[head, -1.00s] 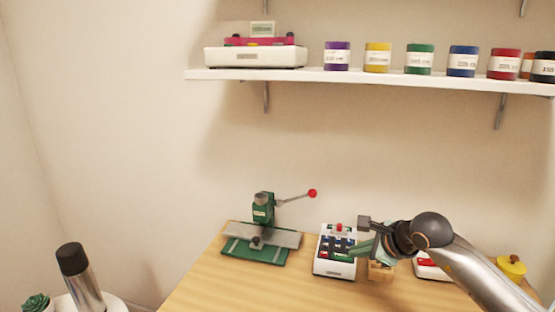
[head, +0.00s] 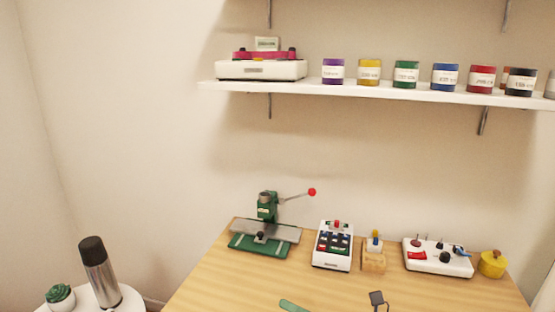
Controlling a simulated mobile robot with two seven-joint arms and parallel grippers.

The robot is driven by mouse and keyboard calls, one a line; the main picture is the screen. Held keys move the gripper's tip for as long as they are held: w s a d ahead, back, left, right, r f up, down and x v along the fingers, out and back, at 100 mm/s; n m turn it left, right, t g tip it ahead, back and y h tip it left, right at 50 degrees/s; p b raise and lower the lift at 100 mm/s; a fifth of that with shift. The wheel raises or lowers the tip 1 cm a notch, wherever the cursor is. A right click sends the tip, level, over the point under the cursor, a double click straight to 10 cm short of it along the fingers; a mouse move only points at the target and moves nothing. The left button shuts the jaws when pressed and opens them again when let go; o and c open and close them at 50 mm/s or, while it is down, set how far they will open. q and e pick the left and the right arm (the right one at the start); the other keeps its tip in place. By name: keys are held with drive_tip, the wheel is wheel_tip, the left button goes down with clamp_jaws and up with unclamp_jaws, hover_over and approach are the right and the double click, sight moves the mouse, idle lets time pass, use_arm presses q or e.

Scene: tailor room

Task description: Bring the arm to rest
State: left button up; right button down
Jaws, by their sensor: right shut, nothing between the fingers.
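The rest of the gripper and the right arm are below the picture. My left gripper is not in view.
Along the table's back stand a green press (head: 266,225), a white keypad box (head: 333,246), a small wooden block (head: 374,257), a white control box (head: 437,258) and a yellow pot (head: 492,264). A bottle (head: 99,272) and plant (head: 60,296) are left. The table's middle is clear.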

drive_tip(key=s+d+f+m+t+h+p, duration=0.1)
drive_tip(key=s+d+f+m+t+h, duration=0.25)
drive_tip(key=m, duration=0.75)
drive_tip(key=s+d+f+m+t+h+p, duration=0.1)
drive_tip(key=d+f+m+t+h+p, duration=0.15)
drive_tip(key=d+f+m+h, duration=0.6)
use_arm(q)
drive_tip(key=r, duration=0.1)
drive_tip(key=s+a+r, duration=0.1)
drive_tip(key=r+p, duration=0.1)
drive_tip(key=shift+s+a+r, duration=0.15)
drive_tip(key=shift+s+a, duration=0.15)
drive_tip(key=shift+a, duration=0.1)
use_arm(e)
drive_tip(key=s+f+m+g, duration=0.3)
drive_tip(key=s+f+m, duration=0.2)
drive_tip(key=s+m, duration=0.2)
drive_tip(key=s+d+f+m+g+h, duration=0.1)
drive_tip(key=s+f+m+g, duration=0.2)
drive_tip(key=s+f+m, duration=0.2)
drive_tip(key=s+m, duration=0.3)
drive_tip(key=s, duration=0.1)
drive_tip(key=shift+s+d+f, duration=0.2)
drive_tip(key=shift+s+d, duration=0.1)
drive_tip(key=shift+s, duration=0.1)
